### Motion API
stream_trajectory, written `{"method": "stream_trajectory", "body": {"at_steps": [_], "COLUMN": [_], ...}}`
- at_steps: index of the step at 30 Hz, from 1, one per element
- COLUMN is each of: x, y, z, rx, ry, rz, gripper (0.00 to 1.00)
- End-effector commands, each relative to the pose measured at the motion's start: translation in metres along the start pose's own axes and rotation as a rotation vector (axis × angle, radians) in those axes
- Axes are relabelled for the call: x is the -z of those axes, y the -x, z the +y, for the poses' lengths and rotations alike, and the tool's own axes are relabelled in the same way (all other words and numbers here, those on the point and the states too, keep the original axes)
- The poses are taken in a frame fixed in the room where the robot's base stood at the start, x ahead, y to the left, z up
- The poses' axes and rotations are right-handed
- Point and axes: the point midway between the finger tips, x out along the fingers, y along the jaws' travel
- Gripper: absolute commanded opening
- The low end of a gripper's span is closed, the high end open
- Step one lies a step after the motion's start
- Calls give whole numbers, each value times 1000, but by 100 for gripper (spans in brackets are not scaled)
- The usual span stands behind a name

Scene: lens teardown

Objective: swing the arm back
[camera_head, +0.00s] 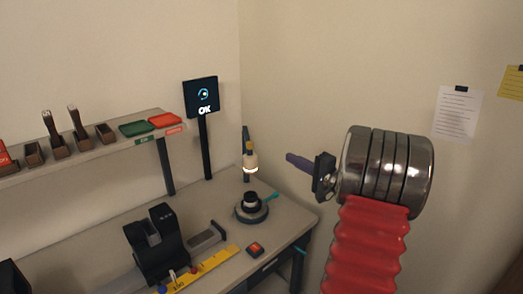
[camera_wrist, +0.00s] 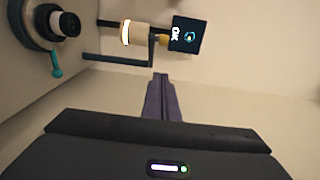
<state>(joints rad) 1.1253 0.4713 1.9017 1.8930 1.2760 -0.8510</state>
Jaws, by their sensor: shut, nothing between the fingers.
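My gripper (camera_head: 297,160) is at the right of the head view, on the end of my arm, which has a red ribbed sleeve and metal rings. Its purple fingers are together with nothing between them, and point left toward the bench. In the wrist view the fingers (camera_wrist: 161,98) show closed above the dark gripper body. The gripper is apart from everything, in the air right of the workbench (camera_head: 290,222). The black lens-like part (camera_head: 250,200) sits on a round grey base on the bench, with a teal piece beside it.
A screen (camera_head: 201,96) reading "OK" stands on a post behind the bench. A lamp-like tool (camera_head: 249,162) with a lit ring hangs above the lens part. The right wall is close.

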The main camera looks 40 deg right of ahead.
Motion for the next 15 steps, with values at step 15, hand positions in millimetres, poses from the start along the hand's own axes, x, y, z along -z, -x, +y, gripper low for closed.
{"method": "stream_trajectory", "body": {"at_steps": [15], "x": [-2], "y": [-27], "z": [0], "rx": [-2], "ry": [0], "rz": [-6], "gripper": [0]}}
